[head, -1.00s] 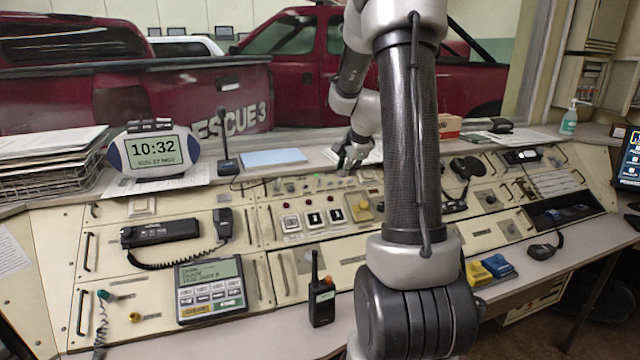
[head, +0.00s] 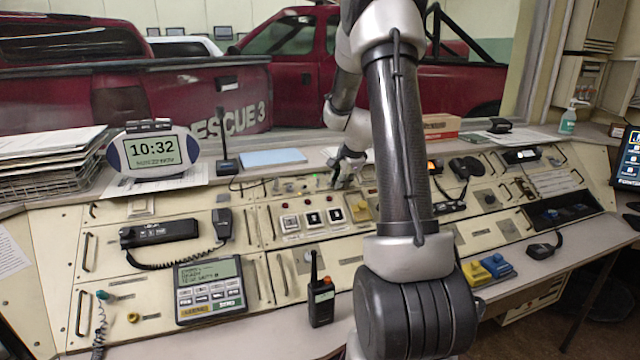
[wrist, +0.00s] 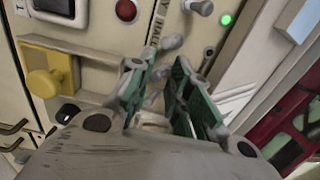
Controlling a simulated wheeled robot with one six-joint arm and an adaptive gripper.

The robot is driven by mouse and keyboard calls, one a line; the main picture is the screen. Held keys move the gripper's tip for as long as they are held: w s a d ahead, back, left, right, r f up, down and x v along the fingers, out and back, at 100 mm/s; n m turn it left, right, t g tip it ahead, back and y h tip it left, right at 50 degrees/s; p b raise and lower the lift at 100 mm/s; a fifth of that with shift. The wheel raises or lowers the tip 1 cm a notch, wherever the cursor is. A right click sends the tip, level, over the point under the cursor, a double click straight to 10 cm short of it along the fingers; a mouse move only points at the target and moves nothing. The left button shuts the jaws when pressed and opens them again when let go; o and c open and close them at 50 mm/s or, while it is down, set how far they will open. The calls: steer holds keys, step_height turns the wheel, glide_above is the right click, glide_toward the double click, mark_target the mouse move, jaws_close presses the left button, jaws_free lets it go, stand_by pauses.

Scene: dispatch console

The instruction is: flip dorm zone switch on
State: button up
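My gripper (head: 342,177) is over the back row of small switches on the sloped console (head: 140,285). In the wrist view my gripper (wrist: 160,88) has its two green-padded fingers apart, pointing at the panel. A grey toggle lever (wrist: 172,42) stands just beyond the fingertips, and another grey piece shows between the fingers, partly hidden. I cannot tell whether the fingers touch either one. Another toggle lever (wrist: 198,7) is at the top edge. Lettering beside the levers is only partly readable, so I cannot tell which one is the dorm zone switch.
A yellow knob (wrist: 45,83) sits left of the fingers. A radio (head: 321,297) stands at the console's front. A digital clock (head: 156,150) is at the back left.

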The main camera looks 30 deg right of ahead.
steer(key=shift+w+r, duration=0.1)
steer(key=shift+w+d+r, duration=0.15)
steer(key=shift+w+r, duration=0.45)
steer(key=shift+w+d+r, duration=0.15)
steer(key=shift+w+r, duration=0.4)
steer(key=shift+w, duration=0.05)
stand_by(0.4)
steer(key=shift+r, duration=0.15)
steer(key=shift+s+r, duration=0.25)
steer(key=shift+r, duration=0.4)
steer(key=shift+s+a+r, duration=0.3)
steer(key=shift+s+r, duration=0.05)
steer(key=shift+r, duration=0.2)
steer(key=shift+s+a+r, duration=0.1)
steer(key=shift+s+r, duration=0.7)
steer(key=shift+s, duration=0.2)
